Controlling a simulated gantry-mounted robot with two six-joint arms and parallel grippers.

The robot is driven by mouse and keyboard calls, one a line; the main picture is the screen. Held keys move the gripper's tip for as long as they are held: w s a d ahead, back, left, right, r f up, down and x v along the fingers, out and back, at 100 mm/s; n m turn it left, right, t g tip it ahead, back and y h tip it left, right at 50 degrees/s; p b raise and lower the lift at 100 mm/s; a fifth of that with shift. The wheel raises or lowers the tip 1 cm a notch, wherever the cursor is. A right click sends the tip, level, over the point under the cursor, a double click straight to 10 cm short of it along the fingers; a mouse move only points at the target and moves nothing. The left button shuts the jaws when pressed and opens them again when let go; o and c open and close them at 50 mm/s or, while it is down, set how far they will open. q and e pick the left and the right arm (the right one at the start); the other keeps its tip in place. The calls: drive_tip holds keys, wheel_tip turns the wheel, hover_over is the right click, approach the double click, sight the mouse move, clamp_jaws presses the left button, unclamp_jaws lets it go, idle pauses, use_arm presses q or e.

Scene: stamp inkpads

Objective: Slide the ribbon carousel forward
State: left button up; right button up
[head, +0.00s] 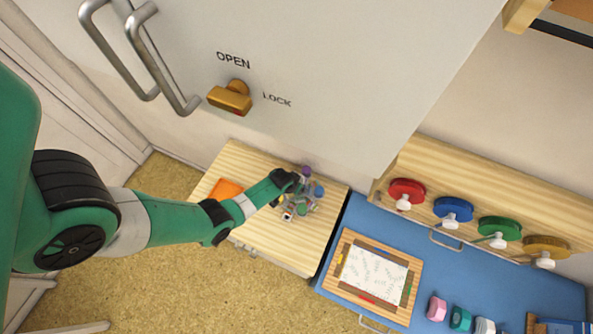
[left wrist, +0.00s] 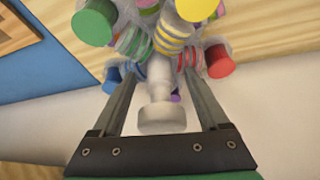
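The ribbon carousel (head: 301,208) stands on the small wooden cabinet top, with coloured ribbon spools around it. In the left wrist view the carousel's grey post with a round knob (left wrist: 161,117) lies between my fingers, and red, green, yellow and blue spools fan out beyond it. My left gripper (head: 296,183) is at the carousel's back edge. In the left wrist view it (left wrist: 158,82) is open, with a finger on each side of the post and a visible gap on both sides. It partly hides the carousel in the head view. My right gripper is not in view.
An orange item (head: 226,189) lies on the wooden cabinet top (head: 240,158), left of the carousel. A white panel with handles rises behind. To the right, a blue surface (head: 435,265) carries a framed board (head: 346,258) and small coloured items (head: 437,307). The cabinet's front is fairly clear.

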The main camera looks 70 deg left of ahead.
use_arm(q)
clamp_jaws()
idle(1.2)
